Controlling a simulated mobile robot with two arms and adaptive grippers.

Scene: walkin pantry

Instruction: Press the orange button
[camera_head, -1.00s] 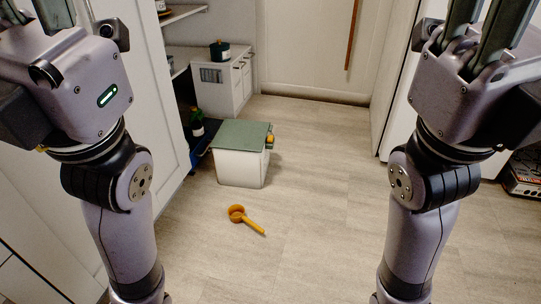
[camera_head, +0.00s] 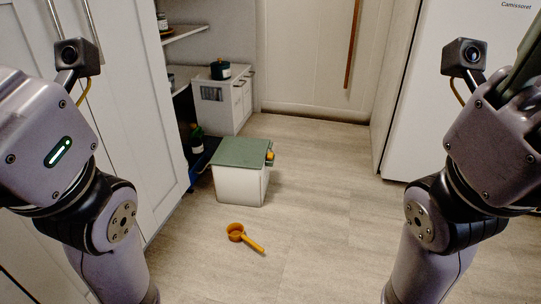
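A small orange part (camera_head: 270,155) sticks out at the upper right side of a white box with a green top (camera_head: 240,186), which stands on the floor left of the middle. It is small, and I cannot tell for sure that it is the button. My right gripper (camera_head: 522,66) shows only in part at the right edge, well away from the box, with its fingertips out of frame. My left arm's wrist is at the left edge, and its gripper fingers are outside the picture. Nothing touches the box.
An orange scoop (camera_head: 237,233) lies on the floor in front of the box. A low white cabinet with a dark pot (camera_head: 220,70) on it and a dark bottle (camera_head: 196,138) are behind left. White doors line the left, a fridge (camera_head: 440,95) the right. Floor right of the box is clear.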

